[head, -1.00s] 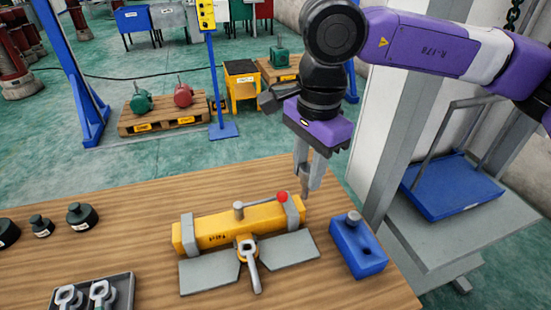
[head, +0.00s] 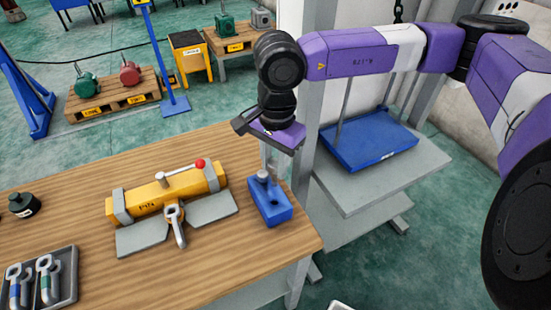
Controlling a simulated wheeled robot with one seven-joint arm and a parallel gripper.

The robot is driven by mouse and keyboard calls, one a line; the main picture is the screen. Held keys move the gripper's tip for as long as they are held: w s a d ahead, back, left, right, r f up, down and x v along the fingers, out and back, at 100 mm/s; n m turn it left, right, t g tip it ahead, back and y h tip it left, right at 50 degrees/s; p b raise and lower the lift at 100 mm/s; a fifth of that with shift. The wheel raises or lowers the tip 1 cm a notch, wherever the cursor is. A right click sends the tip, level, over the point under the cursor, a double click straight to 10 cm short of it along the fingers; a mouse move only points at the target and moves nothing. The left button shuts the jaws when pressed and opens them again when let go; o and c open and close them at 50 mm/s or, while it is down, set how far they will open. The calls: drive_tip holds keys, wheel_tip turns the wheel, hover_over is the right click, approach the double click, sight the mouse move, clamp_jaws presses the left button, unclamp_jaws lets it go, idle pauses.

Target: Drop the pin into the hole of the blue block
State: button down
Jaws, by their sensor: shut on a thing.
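The blue block (head: 270,208) sits on the wooden table near its right edge. A dark hole shows in its top toward the near end, and a grey round-headed peg (head: 263,176) stands at its far end. My gripper (head: 276,172) points down at the far end of the block, close to the grey peg. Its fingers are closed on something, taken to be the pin. The pin itself cannot be made out now. I cannot tell whether the fingers are over the block or behind it.
A yellow lifting magnet (head: 150,201) with a red-knobbed lever lies left of the block on grey plates. A grey tray (head: 68,290) of shackles and a dark weight (head: 24,205) are farther left. A blue platform (head: 368,140) stands beyond the table's right edge.

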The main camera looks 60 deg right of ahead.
sight(275, 185)
drive_tip(key=shift+f+b, duration=0.55)
drive_tip(key=shift+f, duration=2.2)
drive_tip(key=shift+f+b, duration=3.05)
drive_tip(key=shift+b, duration=0.95)
drive_tip(key=c, duration=1)
unclamp_jaws()
drive_tip(key=shift+s+r+b, duration=0.1)
drive_tip(key=shift+r+b, duration=0.25)
drive_tip(key=shift+r, duration=3.55)
